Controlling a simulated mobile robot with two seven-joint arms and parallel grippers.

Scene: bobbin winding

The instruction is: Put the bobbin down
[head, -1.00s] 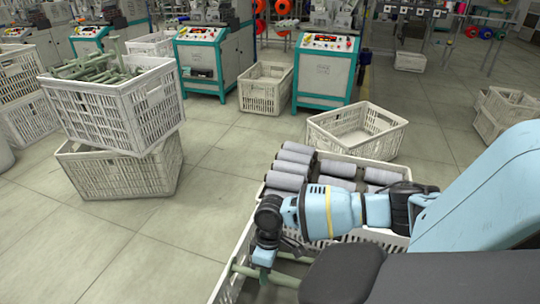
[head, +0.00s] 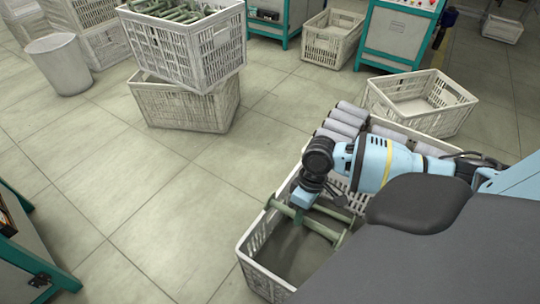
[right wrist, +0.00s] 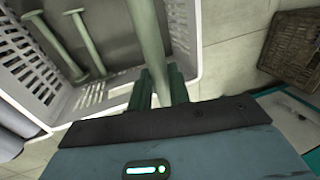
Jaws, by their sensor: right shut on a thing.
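My right gripper (head: 302,202) is over the near white crate (head: 252,262) in the head view. In the right wrist view my right gripper (right wrist: 157,92) is shut on a pale green bobbin (right wrist: 148,38), a long rod whose far end is cut off by the frame. The held bobbin is over or inside the crate, near its wall (right wrist: 187,40); I cannot tell whether it touches anything. Other green bobbins (right wrist: 87,45) lie on the crate's dark floor. In the head view green rods (head: 322,229) show below the gripper. My left gripper is out of view.
Grey wound bobbins (head: 343,122) lie in a crate just behind my right arm. An empty white crate (head: 440,122) stands beyond. Stacked crates (head: 190,108) with green bobbins on top stand at the back left. The floor (head: 150,215) to the left is clear.

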